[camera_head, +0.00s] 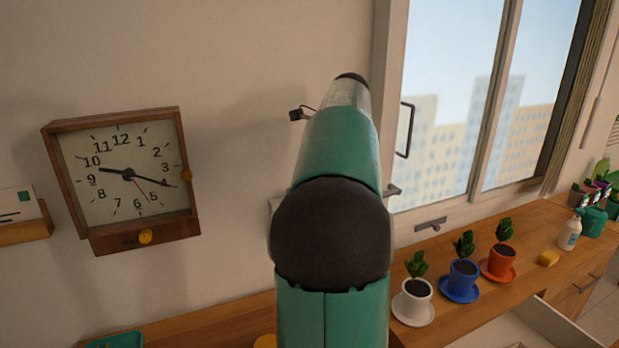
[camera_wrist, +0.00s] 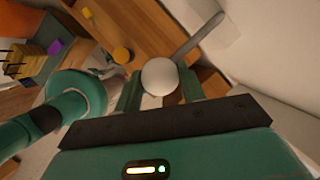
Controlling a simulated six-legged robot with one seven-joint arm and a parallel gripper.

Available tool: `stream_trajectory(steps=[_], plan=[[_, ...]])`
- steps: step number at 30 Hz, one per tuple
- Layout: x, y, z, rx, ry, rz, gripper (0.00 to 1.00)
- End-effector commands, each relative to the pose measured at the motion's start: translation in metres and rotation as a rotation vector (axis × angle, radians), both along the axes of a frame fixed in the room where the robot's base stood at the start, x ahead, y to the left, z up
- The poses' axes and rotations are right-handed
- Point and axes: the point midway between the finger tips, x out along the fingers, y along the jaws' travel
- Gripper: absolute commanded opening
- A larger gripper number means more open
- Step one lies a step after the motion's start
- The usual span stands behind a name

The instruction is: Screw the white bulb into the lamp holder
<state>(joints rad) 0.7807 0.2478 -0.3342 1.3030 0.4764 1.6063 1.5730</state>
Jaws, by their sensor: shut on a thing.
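In the wrist view, the white bulb (camera_wrist: 159,74) shows as a round, pale ball. My gripper (camera_wrist: 160,84) has its two teal fingers on either side of the bulb and is shut on it. The bulb's base is hidden from this angle. A grey bar (camera_wrist: 200,36) slants just beyond the bulb; I cannot tell whether it belongs to the lamp holder. No lamp holder can be made out clearly in either view. In the head view, my teal arm rises through the middle and hides what is behind it; the gripper and bulb are not discernible there.
In the head view, a wooden clock (camera_head: 120,178) hangs left of my arm. A wooden counter (camera_head: 480,300) bears white (camera_head: 414,300), blue (camera_head: 462,281) and orange (camera_head: 501,262) plant pots. A window (camera_head: 480,100) is behind. An open drawer (camera_head: 562,325) juts out at lower right.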

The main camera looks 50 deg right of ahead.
Motion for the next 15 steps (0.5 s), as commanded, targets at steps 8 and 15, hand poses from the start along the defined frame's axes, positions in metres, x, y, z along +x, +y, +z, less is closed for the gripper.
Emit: stream_trajectory(steps=[8,15], plan=[[0.0001,0.0022,-0.0001,-0.002,0.000,-0.163,0.12],[-0.0002,0.0040,-0.0006,-0.001,0.000,-0.474,0.12]])
